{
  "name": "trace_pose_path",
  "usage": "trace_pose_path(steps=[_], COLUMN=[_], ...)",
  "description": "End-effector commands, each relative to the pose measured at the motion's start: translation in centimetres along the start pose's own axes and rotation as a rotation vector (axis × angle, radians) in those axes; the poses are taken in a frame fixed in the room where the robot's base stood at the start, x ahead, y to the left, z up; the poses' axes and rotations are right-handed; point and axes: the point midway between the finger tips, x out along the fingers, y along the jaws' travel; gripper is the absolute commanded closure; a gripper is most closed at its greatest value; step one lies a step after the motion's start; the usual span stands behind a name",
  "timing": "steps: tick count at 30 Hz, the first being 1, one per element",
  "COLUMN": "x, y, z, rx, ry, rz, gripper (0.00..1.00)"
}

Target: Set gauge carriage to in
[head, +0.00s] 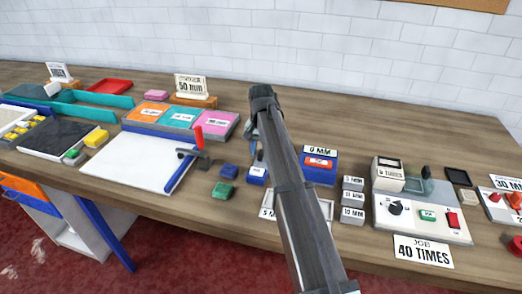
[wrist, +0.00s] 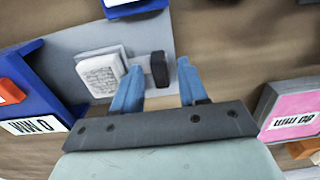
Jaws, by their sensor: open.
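In the wrist view, a grey plate (wrist: 82,42) bears a pale block with small print (wrist: 102,73) and a dark upright knob (wrist: 160,69). This looks like the gauge and its carriage, but no in or out mark is readable. My gripper (wrist: 161,72) is open, with its blue fingers on either side of the dark knob. I cannot tell whether either finger touches it. In the head view, my arm hides most of the gauge and my gripper.
A blue box marked 0 MM (head: 318,174) stands right of my arm; it also shows in the wrist view (wrist: 40,88). A pink block (wrist: 285,108) is on the other side. Small blue (head: 229,171) and green (head: 223,190) blocks lie nearby. Bare bench (head: 330,110) lies behind.

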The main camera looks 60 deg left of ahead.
Motion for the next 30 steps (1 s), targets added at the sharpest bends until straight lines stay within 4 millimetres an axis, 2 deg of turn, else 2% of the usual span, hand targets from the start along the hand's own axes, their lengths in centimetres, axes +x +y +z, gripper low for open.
trace_pose_path(steps=[10,23,30], x=[0.29,0.27,0.27], y=[0.00,0.00,0.00], z=[-0.01,0.00,-0.01], rx=[0.000,0.000,0.000], ry=[0.000,0.000,0.000], rz=[0.000,0.000,0.000], gripper=[0.57,0.99,1.00])
